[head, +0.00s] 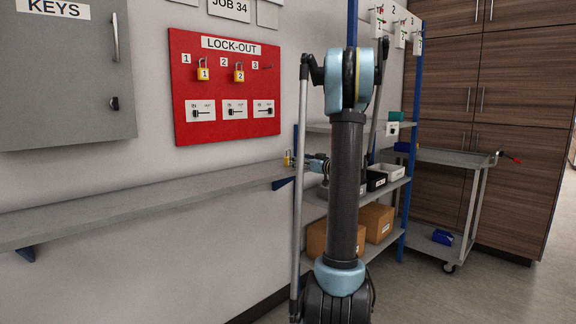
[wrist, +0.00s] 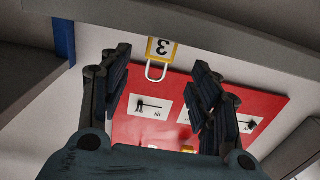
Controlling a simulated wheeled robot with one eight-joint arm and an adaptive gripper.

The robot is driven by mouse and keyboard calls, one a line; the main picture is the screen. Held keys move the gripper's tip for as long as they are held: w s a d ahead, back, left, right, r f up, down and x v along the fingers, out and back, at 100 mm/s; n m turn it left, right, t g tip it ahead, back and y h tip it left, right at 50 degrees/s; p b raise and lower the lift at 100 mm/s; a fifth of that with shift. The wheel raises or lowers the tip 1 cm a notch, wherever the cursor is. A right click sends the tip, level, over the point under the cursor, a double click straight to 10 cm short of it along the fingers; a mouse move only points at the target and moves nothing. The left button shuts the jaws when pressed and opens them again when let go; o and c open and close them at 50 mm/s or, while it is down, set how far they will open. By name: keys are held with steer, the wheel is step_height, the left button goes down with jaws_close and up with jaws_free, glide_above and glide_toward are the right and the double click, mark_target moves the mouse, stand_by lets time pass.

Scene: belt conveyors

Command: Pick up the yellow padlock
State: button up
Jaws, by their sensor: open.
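The yellow padlock (head: 287,158) marked 3 is at the right end of the long grey wall shelf (head: 150,208), small in the head view. In the wrist view my gripper (wrist: 162,62) is open, with one finger on each side of the padlock and gaps between. No finger contact is visible.
A red lock-out board (head: 225,128) on the wall holds yellow padlocks 1 (head: 203,73) and 2 (head: 239,75); peg 3 is bare. Storage shelves with boxes (head: 376,222) stand behind my arm. A grey cart (head: 440,157) is at the right. A grey key cabinet (head: 60,75) is at the left.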

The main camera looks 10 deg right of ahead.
mark_target(288, 158)
steer(key=shift+x, duration=3.7)
steer(key=c, duration=1.2)
